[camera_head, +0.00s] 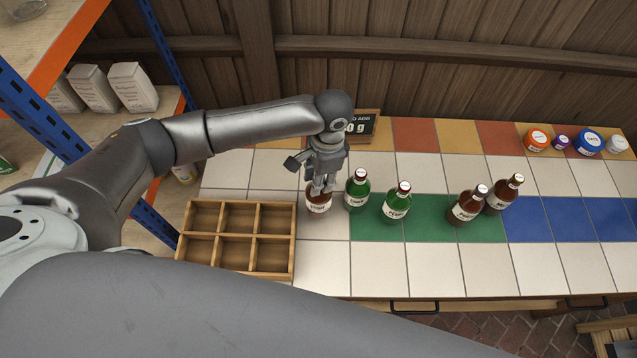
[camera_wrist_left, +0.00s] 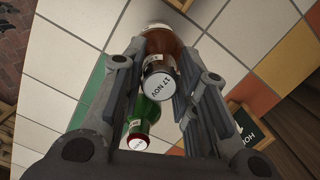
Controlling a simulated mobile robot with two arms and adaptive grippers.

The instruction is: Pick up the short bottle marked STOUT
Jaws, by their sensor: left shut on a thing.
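A short brown bottle (camera_head: 319,203) with a pale label stands at the left end of the bottle row on the tiled counter, just right of the wooden crate. Its label is too small and partly covered to read for sure. My left gripper (camera_head: 322,187) reaches down from above and is shut on this bottle's neck. In the left wrist view the same brown bottle (camera_wrist_left: 165,48) sits between the fingers, its white cap reading "17 NOV". A green bottle (camera_wrist_left: 145,110) shows close beside it there. My right gripper is not in view.
Two green bottles (camera_head: 357,190) (camera_head: 397,205) stand close on the right, then two brown bottles (camera_head: 467,207) (camera_head: 502,195). An empty divided wooden crate (camera_head: 246,203) lies on the left. A small chalkboard sign (camera_head: 362,126) and several coloured jars (camera_head: 537,140) stand at the back.

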